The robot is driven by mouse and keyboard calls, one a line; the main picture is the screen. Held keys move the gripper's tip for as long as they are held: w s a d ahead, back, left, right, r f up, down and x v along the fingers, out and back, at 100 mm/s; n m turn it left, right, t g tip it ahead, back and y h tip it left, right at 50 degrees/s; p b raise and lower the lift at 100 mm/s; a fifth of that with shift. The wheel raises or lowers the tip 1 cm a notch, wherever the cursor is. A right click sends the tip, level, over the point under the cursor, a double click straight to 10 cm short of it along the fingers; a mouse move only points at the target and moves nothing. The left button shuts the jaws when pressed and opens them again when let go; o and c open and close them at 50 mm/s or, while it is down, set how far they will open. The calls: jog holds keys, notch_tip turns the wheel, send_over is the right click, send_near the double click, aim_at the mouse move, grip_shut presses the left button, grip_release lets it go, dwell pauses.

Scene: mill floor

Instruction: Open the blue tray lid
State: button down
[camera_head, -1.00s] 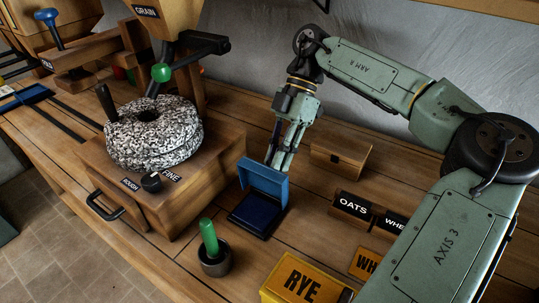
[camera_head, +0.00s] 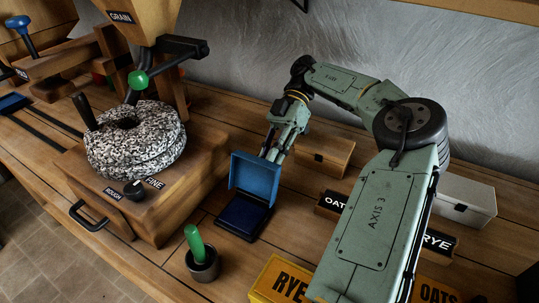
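The blue tray (camera_head: 243,215) sits on the wooden bench, right of the millstone box. Its blue lid (camera_head: 256,177) stands raised at the back, close to upright, with the dark blue inside of the tray showing. My gripper (camera_head: 274,152) is behind the lid's upper edge, pointing down. Its fingertips are partly hidden by the lid, so I cannot tell whether they touch it or whether they are open or shut.
A millstone (camera_head: 136,140) on a wooden box stands to the left. A cup with a green-handled pestle (camera_head: 203,262) is in front of the tray. A small wooden box (camera_head: 325,155) is behind right. A yellow RYE box (camera_head: 283,281) and label blocks lie to the right. A white box (camera_head: 466,199) stands farther right.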

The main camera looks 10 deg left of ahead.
jog(key=shift+s+a+f, duration=0.1)
jog(key=shift+a+f, duration=0.15)
jog(key=shift+f, duration=0.25)
jog(key=c, duration=1.9)
grip_release()
jog(key=shift+o, duration=1.2)
jog(key=shift+a, duration=0.15)
jog(key=shift+o, duration=1)
jog(key=shift+r, duration=0.15)
jog(key=shift+r, duration=0.15)
jog(key=shift+d, duration=0.2)
